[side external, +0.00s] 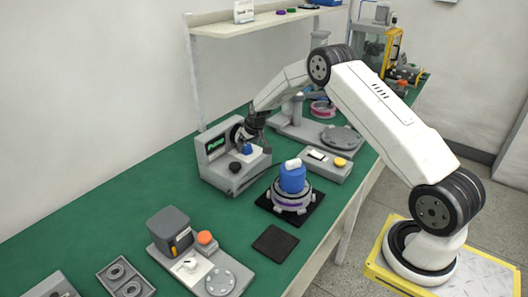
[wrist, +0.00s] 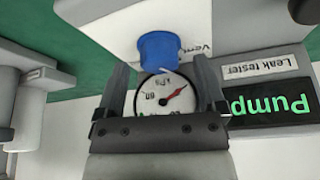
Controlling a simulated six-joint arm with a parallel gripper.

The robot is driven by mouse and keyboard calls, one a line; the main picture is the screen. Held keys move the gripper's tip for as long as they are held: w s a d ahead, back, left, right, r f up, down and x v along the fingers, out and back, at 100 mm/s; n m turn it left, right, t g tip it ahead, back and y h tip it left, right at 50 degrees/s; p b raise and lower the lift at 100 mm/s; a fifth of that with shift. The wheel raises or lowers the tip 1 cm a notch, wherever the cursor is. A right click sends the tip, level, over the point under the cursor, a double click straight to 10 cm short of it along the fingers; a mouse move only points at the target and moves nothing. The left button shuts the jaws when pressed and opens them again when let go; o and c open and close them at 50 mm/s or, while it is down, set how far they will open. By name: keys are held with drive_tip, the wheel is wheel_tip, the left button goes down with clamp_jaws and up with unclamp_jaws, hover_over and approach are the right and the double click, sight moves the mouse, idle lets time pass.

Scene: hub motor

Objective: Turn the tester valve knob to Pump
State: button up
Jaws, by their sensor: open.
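The grey leak tester (side external: 222,172) stands on the green bench; its display (wrist: 270,106) reads "Pump" in green. The blue valve knob (wrist: 158,50) is on its face, with a small pale pointer mark at its lower edge in the wrist view. A "Vent" label (wrist: 192,47) is beside the knob. The knob also shows in the side view (side external: 247,149), just below my gripper (side external: 246,136). In the wrist view my gripper (wrist: 162,68) is open, its fingers apart on either side of the knob's near edge, with gaps; no contact shows.
A dial gauge (wrist: 163,95) with a red needle shows between my fingers. A blue-topped hub motor (side external: 292,180) sits on a black mat right of the tester. A grey device with a yellow button (side external: 340,162) stands behind it. A dark pad (side external: 275,243) lies in front.

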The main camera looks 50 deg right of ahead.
drive_tip(key=shift+w+f, duration=0.2)
drive_tip(key=shift+f, duration=0.4)
clamp_jaws()
drive_tip(key=shift+m+g+h, duration=0.4)
drive_tip(key=shift+m+h, duration=0.4)
drive_tip(key=shift+m, duration=1.3)
unclamp_jaws()
drive_tip(key=shift+r, duration=0.15)
